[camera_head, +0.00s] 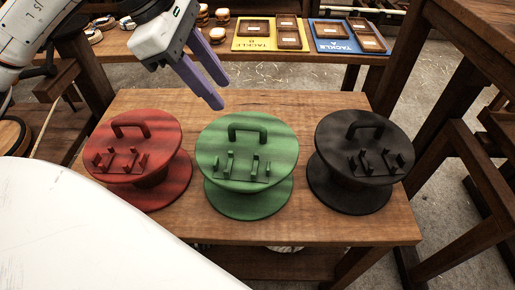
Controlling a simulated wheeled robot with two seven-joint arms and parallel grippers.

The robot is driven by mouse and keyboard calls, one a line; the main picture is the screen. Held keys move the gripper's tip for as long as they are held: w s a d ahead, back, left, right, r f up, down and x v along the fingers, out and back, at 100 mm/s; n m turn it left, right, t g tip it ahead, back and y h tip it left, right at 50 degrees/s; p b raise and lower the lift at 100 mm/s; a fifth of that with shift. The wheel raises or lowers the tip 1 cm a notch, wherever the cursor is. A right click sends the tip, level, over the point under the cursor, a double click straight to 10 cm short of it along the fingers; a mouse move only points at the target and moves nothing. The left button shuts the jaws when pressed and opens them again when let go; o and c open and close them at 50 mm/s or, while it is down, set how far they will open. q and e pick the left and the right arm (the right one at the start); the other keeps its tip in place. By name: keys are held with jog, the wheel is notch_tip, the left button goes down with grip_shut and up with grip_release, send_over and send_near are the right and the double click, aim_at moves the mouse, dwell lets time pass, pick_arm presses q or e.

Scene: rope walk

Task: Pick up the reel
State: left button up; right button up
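Three reels stand upright in a row on a wooden table (290,102): a red reel (165,182) at left, a green reel (222,175) in the middle and a black reel (328,150) at right. Each has a raised loop handle and small pegs on its top disc. My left gripper (219,88) comes in from the upper left with its two purple fingers apart and nothing between them. It is above the far edge of the table, behind the green reel and apart from all the reels. My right gripper is not in this view.
A bench behind holds a yellow tackle board (268,44) and a blue tackle board (325,44) with small wooden trays, plus several small round items at its left. Dark wooden frames (465,140) stand at the right. The table behind the reels is clear.

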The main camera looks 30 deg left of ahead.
aim_at(244, 124)
pick_arm(q)
jog(key=shift+s+x, duration=0.2)
jog(key=shift+x, duration=4.65)
grip_shut()
